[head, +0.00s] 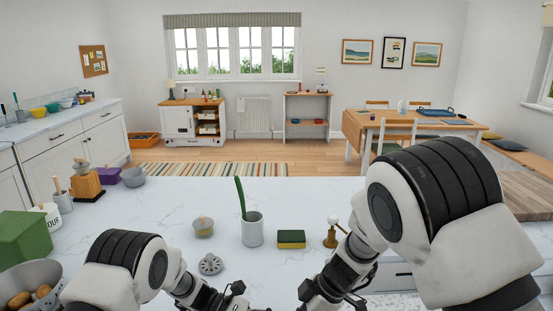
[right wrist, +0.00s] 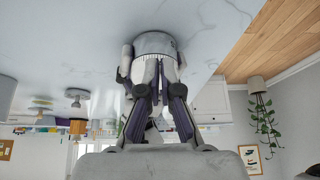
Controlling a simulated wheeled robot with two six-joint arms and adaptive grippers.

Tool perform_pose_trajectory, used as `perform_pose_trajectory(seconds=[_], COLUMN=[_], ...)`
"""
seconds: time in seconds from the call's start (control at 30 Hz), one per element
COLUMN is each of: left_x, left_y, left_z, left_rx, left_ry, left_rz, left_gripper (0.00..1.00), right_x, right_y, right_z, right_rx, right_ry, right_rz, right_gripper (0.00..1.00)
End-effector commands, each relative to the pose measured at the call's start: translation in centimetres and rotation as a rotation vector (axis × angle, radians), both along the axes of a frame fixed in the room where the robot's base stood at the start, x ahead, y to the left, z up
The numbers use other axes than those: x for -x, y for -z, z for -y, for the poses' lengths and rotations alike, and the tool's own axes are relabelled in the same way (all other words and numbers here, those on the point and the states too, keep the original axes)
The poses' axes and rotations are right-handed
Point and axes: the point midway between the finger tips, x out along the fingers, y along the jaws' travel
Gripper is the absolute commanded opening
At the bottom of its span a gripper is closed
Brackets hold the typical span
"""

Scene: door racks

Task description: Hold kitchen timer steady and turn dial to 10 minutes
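A pale round body with a grey, finely marked rim, which looks like the kitchen timer (right wrist: 155,43), shows in the right wrist view against the marble counter. My right gripper (right wrist: 158,92) reaches toward it, its two dark-padded fingers leaning together at its near side. I cannot tell whether they press on it. A grey piece beside its left edge may be part of my left gripper. In the head view both arms meet at the bottom edge, where the fingers and the timer are cut off.
On the counter (head: 130,220) stand a grey cup (head: 252,230) with a green utensil, a sponge (head: 291,238), a grey drain strainer (head: 211,264), a small bowl (head: 203,228) and a brass tap-like piece (head: 331,238). A green box (head: 25,235) and a metal bowl of potatoes (head: 35,278) are at left.

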Motion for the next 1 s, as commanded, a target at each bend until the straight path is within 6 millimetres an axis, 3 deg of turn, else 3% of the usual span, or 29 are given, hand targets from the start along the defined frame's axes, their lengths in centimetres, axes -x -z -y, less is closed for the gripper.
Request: perform_pose_trajectory(seconds=[0.27, 0.7, 1.0], left_x=[0.0, 0.0, 0.0], left_y=[0.0, 0.0, 0.0], left_z=[0.0, 0.0, 0.0], left_rx=[0.001, 0.0, 0.0], left_ry=[-0.001, 0.0, 0.0], left_rz=[0.001, 0.001, 0.0], left_gripper=[0.44, 0.44, 0.44], right_x=[0.3, 0.2, 0.1], right_y=[0.1, -5.5, -6.0], right_z=[0.8, 0.8, 0.8], right_rx=[0.001, 0.001, 0.0], right_ry=[-0.001, 0.0, 0.0], right_rz=[-0.005, 0.0, -0.001], right_gripper=[0.0, 0.0, 0.0])
